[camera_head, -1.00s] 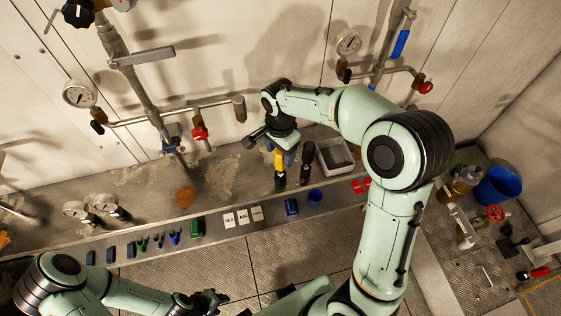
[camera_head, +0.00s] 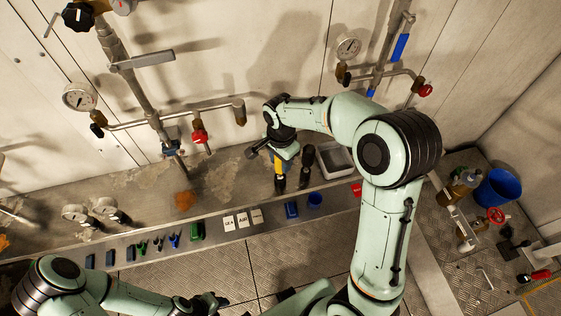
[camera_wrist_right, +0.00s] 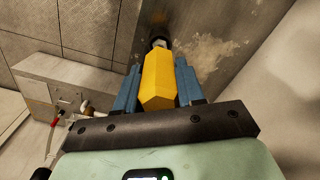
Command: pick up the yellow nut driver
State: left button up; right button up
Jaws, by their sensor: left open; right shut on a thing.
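The yellow nut driver (camera_head: 279,166) stands upright at the ledge, with its dark lower end down. My right gripper (camera_head: 281,158) is over it and shut on its yellow handle. In the right wrist view the yellow handle (camera_wrist_right: 159,82) sits between the two blue fingers (camera_wrist_right: 157,88) of the right gripper, and its dark shaft points away. Whether its lower end still touches the ledge I cannot tell. My left gripper (camera_head: 209,302) is open and empty at the bottom of the head view, far from the nut driver.
A dark tool (camera_head: 306,162) stands close to the right of the nut driver, and a grey bin (camera_head: 336,161) is beyond it. Pipes with a red valve (camera_head: 199,136) rise to the left.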

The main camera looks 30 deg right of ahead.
pick_arm(q)
jog(key=w+r+p, duration=0.2)
jog(key=w+r, duration=0.1)
pick_arm(e)
notch_tip(320, 180, up, 20)
jog(key=shift+o, duration=1.1)
grip_shut()
jog(key=shift+f, duration=0.1)
